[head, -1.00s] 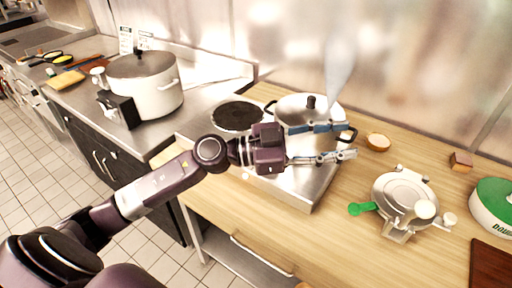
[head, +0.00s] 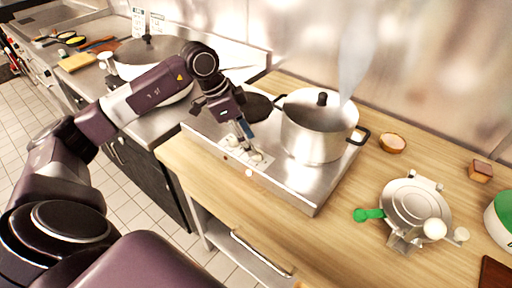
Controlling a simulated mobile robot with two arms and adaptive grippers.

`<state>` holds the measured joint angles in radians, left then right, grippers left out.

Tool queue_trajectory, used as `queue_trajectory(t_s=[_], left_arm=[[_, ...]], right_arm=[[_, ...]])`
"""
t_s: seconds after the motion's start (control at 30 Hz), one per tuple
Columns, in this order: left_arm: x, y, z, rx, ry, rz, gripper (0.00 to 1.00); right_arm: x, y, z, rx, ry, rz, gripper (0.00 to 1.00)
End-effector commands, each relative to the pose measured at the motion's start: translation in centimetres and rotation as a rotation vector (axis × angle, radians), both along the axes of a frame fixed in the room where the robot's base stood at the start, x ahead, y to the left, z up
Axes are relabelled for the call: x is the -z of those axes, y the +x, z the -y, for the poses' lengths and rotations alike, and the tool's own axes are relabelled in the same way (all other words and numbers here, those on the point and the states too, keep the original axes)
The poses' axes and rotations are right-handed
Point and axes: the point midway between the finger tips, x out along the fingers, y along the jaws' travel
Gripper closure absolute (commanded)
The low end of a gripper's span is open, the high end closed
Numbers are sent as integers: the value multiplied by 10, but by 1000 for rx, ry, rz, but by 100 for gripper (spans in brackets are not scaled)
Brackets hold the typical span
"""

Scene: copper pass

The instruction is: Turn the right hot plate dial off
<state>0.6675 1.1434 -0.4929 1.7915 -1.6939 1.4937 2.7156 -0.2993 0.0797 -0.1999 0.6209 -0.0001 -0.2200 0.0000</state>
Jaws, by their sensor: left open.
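The silver hot plate (head: 290,180) sits on the wooden counter. The left burner (head: 257,107) is dark and bare, partly behind my arm. A small pale round spot (head: 249,172) shows on the hot plate's front edge; it may be a dial, too small to read its setting. My left gripper (head: 247,151) is open and points down over the front left of the hot plate, close to that spot. Its fingers cover part of the front. My right gripper is out of view.
A second large pot (head: 140,58) stands at the left behind my arm. The front wooden counter strip (head: 215,180) is clear.

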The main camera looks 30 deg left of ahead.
Motion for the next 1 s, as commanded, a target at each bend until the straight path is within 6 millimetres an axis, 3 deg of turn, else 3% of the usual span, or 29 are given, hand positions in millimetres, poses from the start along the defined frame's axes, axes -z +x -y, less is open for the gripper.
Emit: queue_trajectory(t_s=[0.3, 0.67, 1.0], left_arm=[[39, 11, 14, 3, -3, 1, 59], [45, 13, 15, 3, -2, 2, 60], [45, 13, 15, 3, -2, 2, 98]], right_arm=[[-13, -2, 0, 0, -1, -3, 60], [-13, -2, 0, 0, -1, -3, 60], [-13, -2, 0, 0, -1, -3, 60]])
